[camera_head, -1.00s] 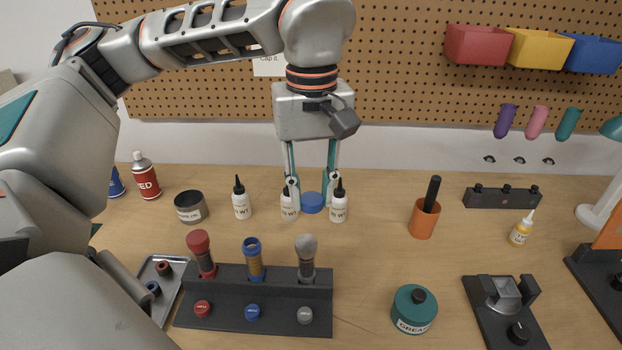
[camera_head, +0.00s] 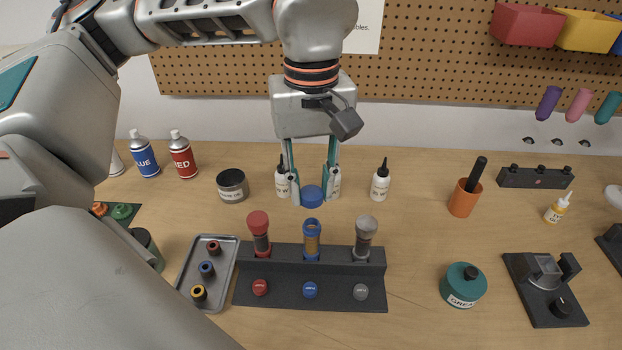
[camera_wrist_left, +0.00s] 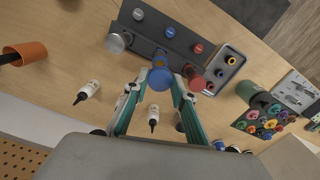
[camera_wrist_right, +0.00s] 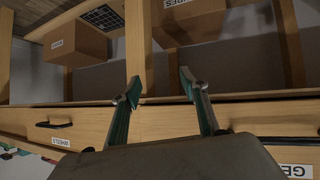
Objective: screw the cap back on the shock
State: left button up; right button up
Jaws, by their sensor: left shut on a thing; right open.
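My left gripper (camera_head: 312,194) is shut on a blue cap (camera_head: 312,197) and holds it in the air, pointing down. In the left wrist view the cap (camera_wrist_left: 160,80) sits between the fingertips. The blue shock (camera_head: 312,240) stands upright with an open top in the black rack (camera_head: 375,258), just below the held cap in the head view. The cap looks apart from it, though the exact gap is hard to tell. A red-capped shock (camera_head: 259,232) and a grey-capped shock (camera_head: 365,236) stand either side. My right gripper (camera_wrist_right: 165,90) is open and empty, facing shelves and drawers.
White bottles (camera_head: 380,180) stand behind the rack, with a dark jar (camera_head: 232,185) to their left. A tray (camera_head: 222,256) with small coloured rings lies left of the rack. A grease tub (camera_head: 463,285) and an orange cup (camera_head: 464,200) stand to the right.

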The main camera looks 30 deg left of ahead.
aim_at(312, 223)
pick_arm(q)
jog(key=shift+d, duration=0.1)
dwell(0.3)
jog(key=shift+f+b, duration=1.55)
jog(key=shift+f, duration=1)
jog(key=shift+f+b, duration=0.4)
jog(key=shift+f, duration=0.3)
